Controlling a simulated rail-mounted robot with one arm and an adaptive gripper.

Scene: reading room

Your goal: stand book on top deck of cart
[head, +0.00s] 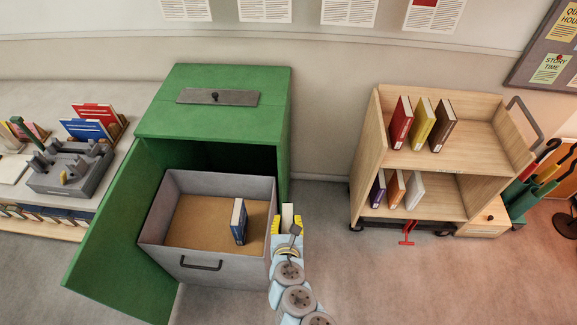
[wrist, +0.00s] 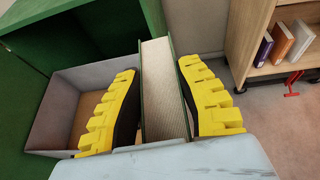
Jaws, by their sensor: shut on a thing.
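My gripper (head: 288,224) has yellow fingers shut on a green-covered book (wrist: 163,90), with its pale page edges facing the wrist camera. In the head view the held book (head: 287,214) shows as a small pale block at the right wall of the grey bin, seemingly above it. The wooden cart (head: 368,150) stands to the right, apart from my gripper. Its top deck (head: 485,143) holds a red book (head: 401,122), a yellow-green book (head: 421,124) and a brown book (head: 443,124), all upright at the left.
The grey bin (head: 205,257) sits in the open green cabinet (head: 210,120) and holds an upright blue book (head: 239,222). The cart's lower shelf (head: 445,199) holds several books. Umbrellas (head: 540,180) stand right of the cart. The right part of the top deck is clear.

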